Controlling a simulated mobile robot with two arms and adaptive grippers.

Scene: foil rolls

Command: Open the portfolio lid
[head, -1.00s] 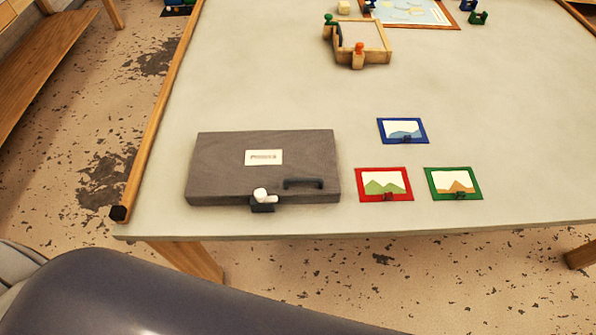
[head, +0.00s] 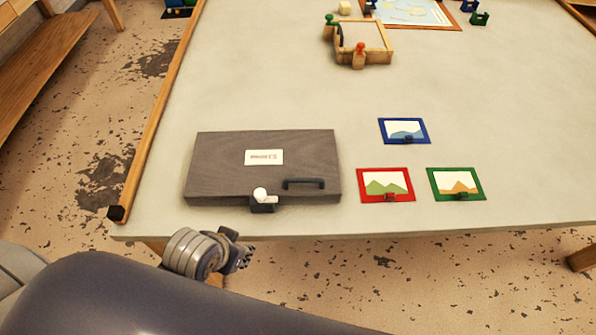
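The portfolio (head: 225,170) is a flat grey case lying at the near left of the table in the head view. Its lid is shut. A white label (head: 264,157) is on top, and a dark handle (head: 304,184) sits near the front edge. A latch with a white knob (head: 261,194) is at the middle of its front edge. My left gripper (head: 246,257) is just off the table's front edge, below and apart from the portfolio. Its fingers are small and seen at an angle, so their opening is unclear. My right gripper is out of view.
Red (head: 385,199), green (head: 435,188) and blue (head: 382,127) framed pictures lie right of the portfolio. A wooden frame (head: 378,57) with small clamps stands farther back. A wooden rail (head: 158,121) runs along the table's left edge. The table centre is clear.

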